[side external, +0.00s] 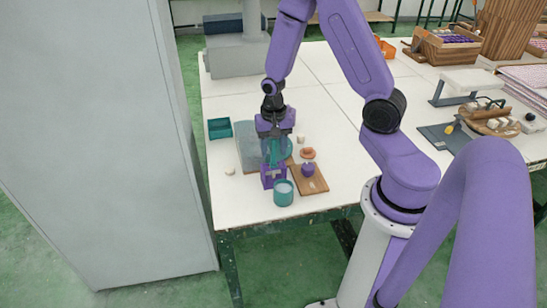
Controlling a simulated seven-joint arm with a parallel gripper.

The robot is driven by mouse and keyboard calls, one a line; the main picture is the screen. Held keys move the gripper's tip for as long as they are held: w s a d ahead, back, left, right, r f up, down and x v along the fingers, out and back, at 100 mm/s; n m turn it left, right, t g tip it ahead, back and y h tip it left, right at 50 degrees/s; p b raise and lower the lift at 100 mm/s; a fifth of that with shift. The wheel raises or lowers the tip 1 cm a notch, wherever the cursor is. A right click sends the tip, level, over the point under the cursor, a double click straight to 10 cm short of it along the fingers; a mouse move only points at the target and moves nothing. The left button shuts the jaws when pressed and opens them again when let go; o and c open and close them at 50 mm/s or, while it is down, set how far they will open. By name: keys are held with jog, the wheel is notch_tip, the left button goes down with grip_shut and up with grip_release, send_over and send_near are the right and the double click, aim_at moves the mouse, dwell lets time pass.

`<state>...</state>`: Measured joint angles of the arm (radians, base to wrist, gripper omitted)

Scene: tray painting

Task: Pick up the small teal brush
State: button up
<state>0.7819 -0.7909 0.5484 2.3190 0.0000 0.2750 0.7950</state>
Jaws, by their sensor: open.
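I cannot clearly make out the small teal brush. Teal shapes show at my gripper (274,158), and I cannot tell whether they are its fingers or something behind them. My gripper points down, open, just above or at a purple box (267,182) with a pale cross mark. A teal cup (283,197) with a pale top stands in front of the box. A grey-blue slab (246,148) lies behind and left of the gripper, partly hidden by it.
A wooden board (318,184) with a purple object (308,170) lies right of the box, near an orange-brown item (308,153). A teal tray (219,128) sits at left. Small pale pieces lie nearby. A tall grey cabinet (100,150) stands left. The white table (340,125) has clear room behind.

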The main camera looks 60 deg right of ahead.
jog(key=shift+f, duration=0.6)
grip_shut()
jog(key=shift+r, duration=0.15)
